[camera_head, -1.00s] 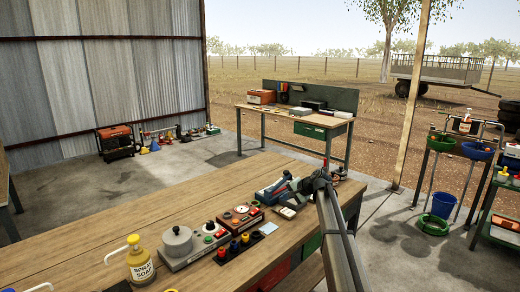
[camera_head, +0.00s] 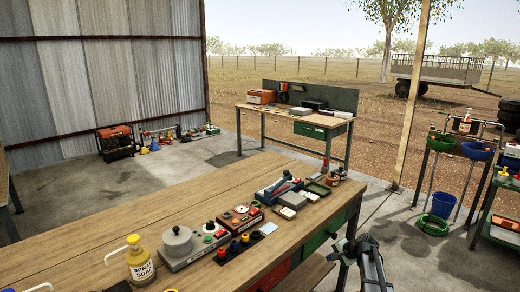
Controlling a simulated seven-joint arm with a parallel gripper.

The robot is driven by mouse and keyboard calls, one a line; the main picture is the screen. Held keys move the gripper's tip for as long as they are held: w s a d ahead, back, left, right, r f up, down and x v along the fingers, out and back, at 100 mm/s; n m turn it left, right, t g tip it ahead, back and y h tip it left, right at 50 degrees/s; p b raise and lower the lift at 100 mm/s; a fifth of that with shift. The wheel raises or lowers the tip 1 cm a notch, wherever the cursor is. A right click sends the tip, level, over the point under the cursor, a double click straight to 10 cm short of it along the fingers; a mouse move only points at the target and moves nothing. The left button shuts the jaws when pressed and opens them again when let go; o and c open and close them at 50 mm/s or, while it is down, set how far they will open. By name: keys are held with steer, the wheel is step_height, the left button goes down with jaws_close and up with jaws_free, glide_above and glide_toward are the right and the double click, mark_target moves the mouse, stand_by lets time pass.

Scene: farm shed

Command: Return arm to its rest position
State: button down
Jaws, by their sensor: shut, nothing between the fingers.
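My gripper (camera_head: 346,248) is at the lower right, beside the right edge of the wooden workbench (camera_head: 130,215). It is off the bench top, apart from the things on it, and holds nothing. The fingers are small in this view and look shut. Part of my arm runs from it down to the bottom edge of the picture.
Open concrete floor lies right of the bench.

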steer(key=s+a+f+n+g+h, duration=0.1)
steer(key=s+a+f+n+g, duration=0.3)
steer(key=s+f, duration=0.8)
steer(key=s+a+f+g, duration=0.2)
steer(key=s+a+f, duration=0.5)
steer(key=s+f, duration=0.55)
steer(key=s+a+f+n+g+h, duration=0.1)
steer(key=s+f+n+g+h, duration=0.1)
steer(key=s, duration=1.6)
steer(key=s+a+f+n+g+h, duration=0.1)
steer(key=s+f+n+g+h, duration=0.1)
steer(key=s, duration=1.6)
steer(key=f+n+g, duration=0.1)
steer(key=n+g, duration=0.1)
steer(key=g, duration=0.1)
steer(key=shift+s+f+n, duration=0.25)
steer(key=shift+s+n, duration=0.05)
steer(key=shift+s, duration=0.05)
